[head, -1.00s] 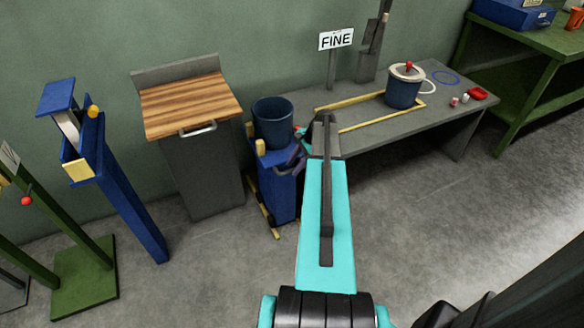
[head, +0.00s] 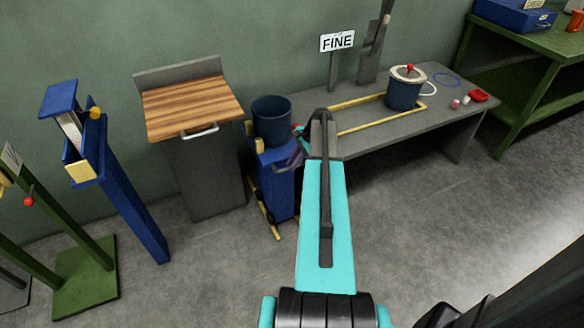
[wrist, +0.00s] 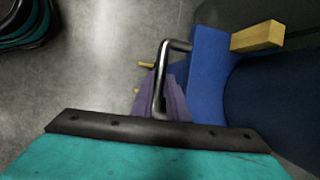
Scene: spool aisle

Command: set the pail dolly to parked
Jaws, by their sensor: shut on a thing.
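The pail dolly (head: 277,190) is a narrow blue cart carrying a dark blue pail (head: 271,120). It stands upright on the floor between the wood-topped cabinet and the grey bench. A yellow block sticks out at its upper left. My gripper (head: 293,156) is at the dolly's upper right side, partly hidden by my arm. In the wrist view, my purple jaws (wrist: 172,98) are shut on the dolly's dark bar handle (wrist: 160,80). The dolly's blue body (wrist: 207,70) and the pail (wrist: 275,105) fill the right of that view.
The wood-topped cabinet (head: 190,105) stands close on the dolly's left. The grey bench (head: 440,115), with a FINE sign (head: 337,41) and a lidded bucket (head: 404,95), is on its right. Yellow rails (head: 268,219) lie on the floor by the dolly. The floor in front is clear.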

